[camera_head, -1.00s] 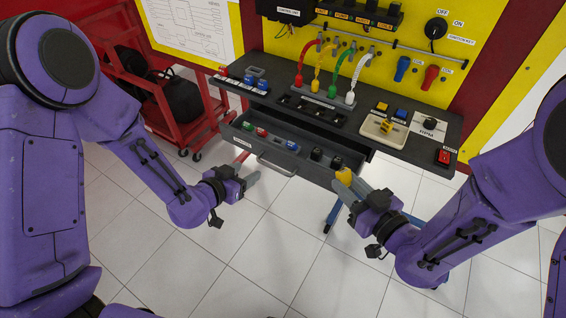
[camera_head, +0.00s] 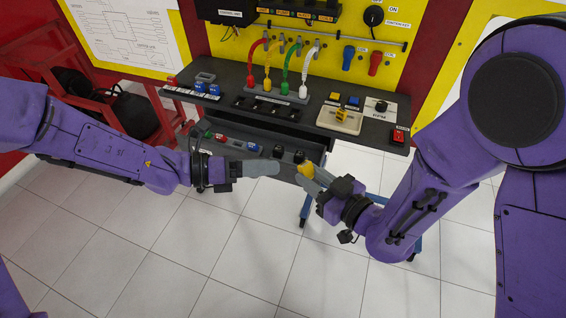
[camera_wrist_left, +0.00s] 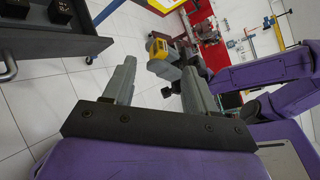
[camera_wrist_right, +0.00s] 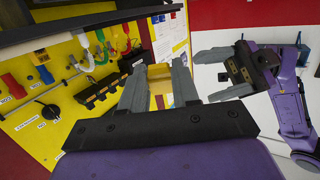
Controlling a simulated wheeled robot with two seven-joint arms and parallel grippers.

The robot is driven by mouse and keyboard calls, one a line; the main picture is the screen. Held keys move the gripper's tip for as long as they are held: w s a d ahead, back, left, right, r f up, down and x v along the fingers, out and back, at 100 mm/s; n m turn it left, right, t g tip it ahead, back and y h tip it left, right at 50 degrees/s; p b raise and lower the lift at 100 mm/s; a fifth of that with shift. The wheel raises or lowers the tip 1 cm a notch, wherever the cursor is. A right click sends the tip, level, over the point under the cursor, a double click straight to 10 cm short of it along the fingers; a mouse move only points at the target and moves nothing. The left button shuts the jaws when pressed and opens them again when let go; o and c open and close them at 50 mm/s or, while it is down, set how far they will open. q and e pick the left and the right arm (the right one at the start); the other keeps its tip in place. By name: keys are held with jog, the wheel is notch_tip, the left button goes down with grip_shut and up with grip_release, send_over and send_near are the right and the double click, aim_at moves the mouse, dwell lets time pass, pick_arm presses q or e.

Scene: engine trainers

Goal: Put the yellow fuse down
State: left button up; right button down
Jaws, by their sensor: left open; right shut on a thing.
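The yellow fuse (camera_head: 305,168) is between the fingers of my right gripper (camera_head: 312,177), which is shut on it, just in front of the drawer. In the right wrist view the fuse (camera_wrist_right: 160,84) is partly hidden by the fingers. My left gripper (camera_head: 262,169) is open and empty, pointing right towards the fuse, a short gap away. In the left wrist view the fuse (camera_wrist_left: 158,47) is ahead of my open left fingers (camera_wrist_left: 158,75), apart from them. The left gripper also shows beside the fuse in the right wrist view (camera_wrist_right: 220,74).
An open drawer (camera_head: 240,134) under the dark console (camera_head: 215,104) holds green, red, blue and black pieces. My left arm hides part of its front. A tan plate (camera_head: 325,120) with a yellow piece is on the console. Tiled floor (camera_head: 240,265) in front is clear.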

aim_at(299, 166)
pick_arm(q)
jog(key=x, duration=0.8)
jog(key=shift+w+d, duration=0.15)
jog(key=shift+d, duration=0.1)
jog(key=shift+c, duration=0.3)
jog(key=c, duration=0.9)
jog(key=o, duration=1)
jog(key=shift+c, duration=0.2)
jog(key=v, duration=1.2)
